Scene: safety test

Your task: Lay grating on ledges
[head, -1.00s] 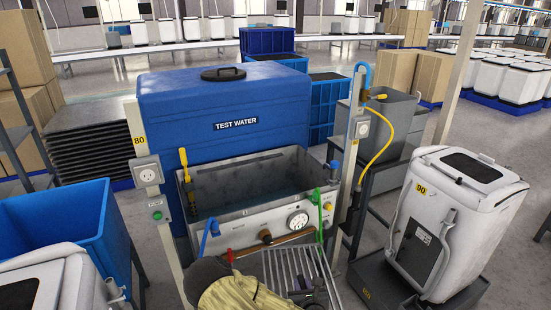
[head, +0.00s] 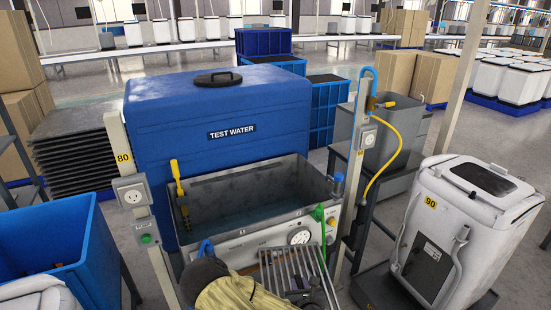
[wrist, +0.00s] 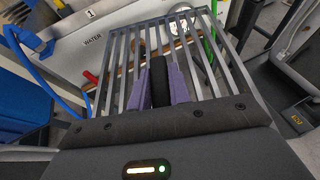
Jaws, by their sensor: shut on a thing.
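The metal grating (head: 288,272) has parallel bars in a rectangular frame. It is tilted in front of the grey basin (head: 215,240), overlapping the lower part of its front panel in the head view. My gripper (head: 300,291) is shut on the grating. In the wrist view the purple-sided fingers (wrist: 161,85) sit among the middle bars of the grating (wrist: 228,60). The basin is open at the top, with bluish water (head: 250,215) inside. I cannot make out the ledges clearly. My arm hides part of the basin's lower front.
A blue TEST WATER tank (head: 220,110) stands behind the basin. Posts with sockets (head: 131,190) flank it, and a yellow hose (head: 396,150) hangs at right. A gauge (head: 300,237) and green hose (head: 320,215) are at the basin front. A white machine (head: 455,230) stands right, a blue bin (head: 60,240) left.

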